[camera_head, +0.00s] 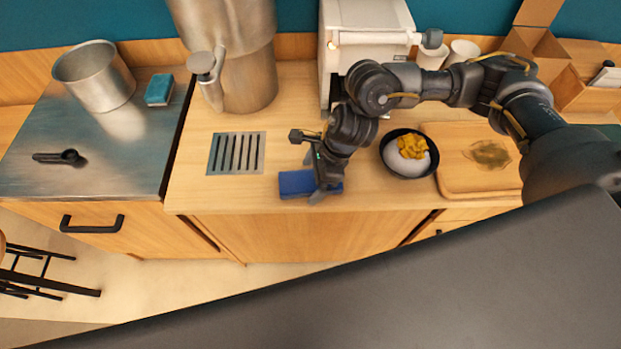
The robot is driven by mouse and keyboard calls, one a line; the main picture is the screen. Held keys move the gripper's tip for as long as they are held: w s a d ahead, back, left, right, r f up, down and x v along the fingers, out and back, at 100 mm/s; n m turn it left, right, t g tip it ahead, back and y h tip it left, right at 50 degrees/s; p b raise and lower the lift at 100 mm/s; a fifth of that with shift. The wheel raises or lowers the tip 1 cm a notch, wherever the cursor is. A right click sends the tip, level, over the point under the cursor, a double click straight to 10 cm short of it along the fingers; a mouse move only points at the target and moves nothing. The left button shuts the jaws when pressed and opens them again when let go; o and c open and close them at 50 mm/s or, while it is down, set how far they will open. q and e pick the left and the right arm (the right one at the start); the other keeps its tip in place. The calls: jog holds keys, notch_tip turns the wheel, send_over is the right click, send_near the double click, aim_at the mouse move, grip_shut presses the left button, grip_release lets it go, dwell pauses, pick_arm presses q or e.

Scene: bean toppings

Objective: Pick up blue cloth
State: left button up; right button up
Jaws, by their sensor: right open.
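A folded blue cloth (297,184) lies flat on the wooden counter near its front edge. My right gripper (322,190) points down at the cloth's right part, with its fingers open. The gripper hides some of the cloth. I cannot tell whether the fingers touch the cloth. My left gripper is not in view.
A black bowl (387,157) with white and yellow food and a wooden board (457,180) stand right of the cloth. A drain grate (236,153) lies to the left. A metal dispenser (247,75) and a white machine (345,20) stand behind. A blue sponge (159,89) lies on the left steel top.

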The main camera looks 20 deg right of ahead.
aim_at(306, 179)
jog(key=shift+c, duration=0.4)
jog(key=c, duration=1)
jog(key=shift+r, duration=0.15)
jog(key=shift+r, duration=0.2)
notch_tip(306, 179, up, 2)
jog(key=shift+r+b, duration=0.15)
jog(key=shift+b, duration=0.75)
jog(key=s+d+r+p, duration=0.2)
jog(key=s+r+p, duration=0.8)
jog(key=s+p, duration=0.3)
jog(key=shift+s+d+p, duration=0.3)
jog(key=shift+s+p, duration=0.1)
jog(key=shift+p, duration=0.95)
